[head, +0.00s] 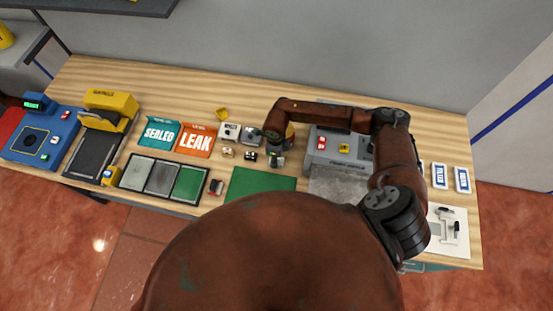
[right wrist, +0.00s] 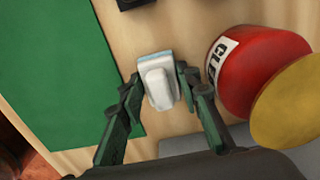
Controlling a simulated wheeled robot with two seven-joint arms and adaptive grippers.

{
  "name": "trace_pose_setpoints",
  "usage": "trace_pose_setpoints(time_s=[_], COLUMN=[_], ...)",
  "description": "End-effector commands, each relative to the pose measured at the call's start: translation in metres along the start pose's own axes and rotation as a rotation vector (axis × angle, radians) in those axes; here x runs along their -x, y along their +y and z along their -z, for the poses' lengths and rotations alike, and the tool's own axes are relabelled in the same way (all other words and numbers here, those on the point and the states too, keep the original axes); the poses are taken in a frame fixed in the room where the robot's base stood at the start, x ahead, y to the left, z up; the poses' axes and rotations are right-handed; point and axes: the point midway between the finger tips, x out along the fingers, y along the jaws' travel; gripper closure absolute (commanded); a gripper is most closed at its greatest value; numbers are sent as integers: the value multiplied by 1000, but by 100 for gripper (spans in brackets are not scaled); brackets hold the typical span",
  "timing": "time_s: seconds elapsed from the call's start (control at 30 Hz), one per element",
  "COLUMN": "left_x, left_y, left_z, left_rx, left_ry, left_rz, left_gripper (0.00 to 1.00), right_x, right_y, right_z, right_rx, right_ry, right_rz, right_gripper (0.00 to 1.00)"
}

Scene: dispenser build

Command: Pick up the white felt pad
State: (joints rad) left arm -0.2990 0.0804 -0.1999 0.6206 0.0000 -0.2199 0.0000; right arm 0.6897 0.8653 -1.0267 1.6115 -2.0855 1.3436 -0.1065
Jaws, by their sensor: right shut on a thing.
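The white felt pad (right wrist: 158,82) shows in the right wrist view as a small pale block with a raised white part on top. It sits between the two green fingers of my right gripper (right wrist: 160,90), which is shut on it. The wood table lies below it; I cannot tell whether the pad touches the wood. In the head view my right gripper (head: 275,158) is over the table, beyond the green mat, and the pad is too small to make out there. My left gripper is not in view.
A red container (right wrist: 255,70) with a partly readable "CLE" label and a yellow disc (right wrist: 288,108) stand close right of the fingers. The green mat (head: 258,183) lies near. A grey machine (head: 325,145), "SEALED" (head: 160,133) and "LEAK" (head: 196,141) trays flank my gripper.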

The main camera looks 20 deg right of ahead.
Motion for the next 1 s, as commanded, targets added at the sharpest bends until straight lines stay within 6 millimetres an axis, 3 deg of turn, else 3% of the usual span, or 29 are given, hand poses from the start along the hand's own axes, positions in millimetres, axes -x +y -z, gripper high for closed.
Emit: trace_pose_setpoints(time_s=[0.27, 0.57, 0.8, 1.0], left_x=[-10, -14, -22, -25], left_y=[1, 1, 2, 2], left_z=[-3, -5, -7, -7], left_rx=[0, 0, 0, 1], left_ry=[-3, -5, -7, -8], left_rz=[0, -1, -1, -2], left_gripper=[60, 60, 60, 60], right_x=[29, 90, 111, 123], right_y=[-2, 46, 93, 117], right_z=[-1, 21, 43, 53], right_rx=[1, 5, 4, 2], right_ry=[-3, -2, -1, -1], right_rz=[5, 3, 1, 0], right_gripper=[95, 95, 95, 95])
